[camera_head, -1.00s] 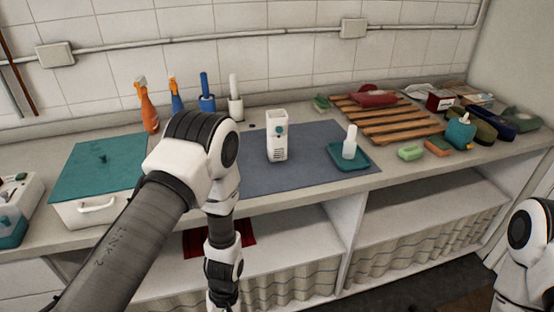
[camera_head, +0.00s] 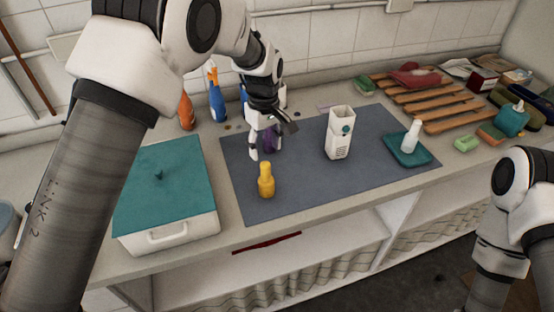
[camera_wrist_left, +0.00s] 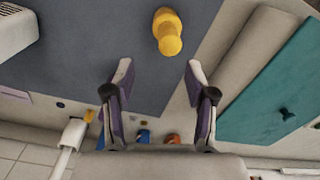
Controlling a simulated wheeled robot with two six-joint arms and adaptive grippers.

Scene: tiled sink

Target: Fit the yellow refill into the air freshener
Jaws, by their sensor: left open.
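The yellow refill (camera_head: 266,181) stands upright on the front left part of the grey mat. It also shows in the left wrist view (camera_wrist_left: 167,32), beyond the fingertips. The white air freshener (camera_head: 339,133) stands upright on the mat to the right, and its top looks open. A corner of it shows at the upper left of the left wrist view (camera_wrist_left: 15,30). My left gripper (camera_head: 264,148) is open and empty, just behind the refill and apart from it. Its two purple-padded fingers (camera_wrist_left: 160,72) are spread in the left wrist view. My right gripper is out of view.
A white box with a teal lid (camera_head: 160,185) stands left of the grey mat (camera_head: 300,180). A white bottle (camera_head: 411,137) stands in a teal tray (camera_head: 425,157) at right. Spray bottles (camera_head: 217,100) stand behind. A wooden rack (camera_head: 440,102) lies at the back right.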

